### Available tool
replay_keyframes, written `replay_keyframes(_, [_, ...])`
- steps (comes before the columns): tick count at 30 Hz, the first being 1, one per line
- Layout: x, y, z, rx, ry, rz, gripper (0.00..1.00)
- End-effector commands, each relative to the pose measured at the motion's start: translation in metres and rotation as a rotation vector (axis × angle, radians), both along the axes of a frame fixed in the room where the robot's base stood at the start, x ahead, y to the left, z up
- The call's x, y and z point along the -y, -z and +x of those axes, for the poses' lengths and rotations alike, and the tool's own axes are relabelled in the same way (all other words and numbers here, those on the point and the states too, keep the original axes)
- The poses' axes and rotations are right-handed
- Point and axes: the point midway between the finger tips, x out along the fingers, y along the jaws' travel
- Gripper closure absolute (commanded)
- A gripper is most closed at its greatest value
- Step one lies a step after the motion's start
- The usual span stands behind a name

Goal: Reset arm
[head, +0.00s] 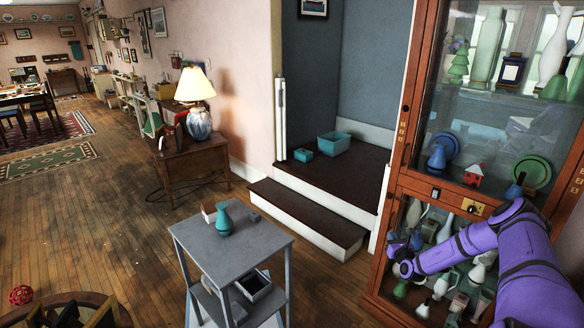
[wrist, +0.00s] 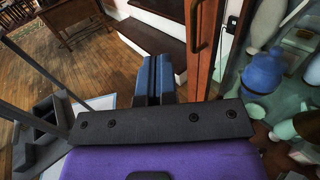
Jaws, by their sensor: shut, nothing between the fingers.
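My gripper (wrist: 153,78) shows in the wrist view as two blue fingers pressed together, with nothing between them. In the head view my purple arm reaches in from the lower right, and its end is in front of the lower part of the wood-and-glass curio cabinet (head: 402,140). The fingertips are hard to make out there. In the wrist view the fingers point toward the steps, just left of the cabinet's wooden frame (wrist: 205,60). Nothing hangs from the gripper.
A grey side table (head: 232,252) with a teal vase (head: 223,220) stands left of the arm. Dark steps (head: 305,215) lead to a landing with teal containers (head: 333,143). A lamp (head: 197,110) stands on a wooden cabinet. Wooden floor (head: 100,210) is open at left.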

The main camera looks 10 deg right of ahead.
Motion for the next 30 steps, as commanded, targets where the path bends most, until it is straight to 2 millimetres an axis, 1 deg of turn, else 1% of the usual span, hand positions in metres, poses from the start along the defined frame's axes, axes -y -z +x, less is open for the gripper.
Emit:
replay_keyframes(2, [-0.002, -0.005, 0.002, 0.004, -0.013, -0.009, 1.0])
replay_keyframes(5, [-0.01, -0.026, 0.011, 0.017, -0.066, -0.042, 1.0])
replay_keyframes(8, [-0.028, -0.062, 0.024, 0.039, -0.165, -0.104, 1.0])
replay_keyframes(12, [-0.064, -0.121, 0.039, 0.072, -0.34, -0.218, 1.0])
replay_keyframes(16, [-0.1, -0.172, 0.045, 0.097, -0.496, -0.324, 1.0])
replay_keyframes(21, [-0.147, -0.234, 0.042, 0.121, -0.694, -0.466, 1.0])
replay_keyframes(23, [-0.164, -0.254, 0.039, 0.128, -0.76, -0.517, 1.0])
replay_keyframes(24, [-0.175, -0.267, 0.035, 0.132, -0.804, -0.552, 1.0])
replay_keyframes(26, [-0.191, -0.286, 0.03, 0.137, -0.87, -0.605, 1.0])
replay_keyframes(27, [-0.202, -0.298, 0.025, 0.14, -0.913, -0.638, 1.0])
replay_keyframes(30, [-0.227, -0.327, 0.012, 0.144, -1.015, -0.728, 1.0])
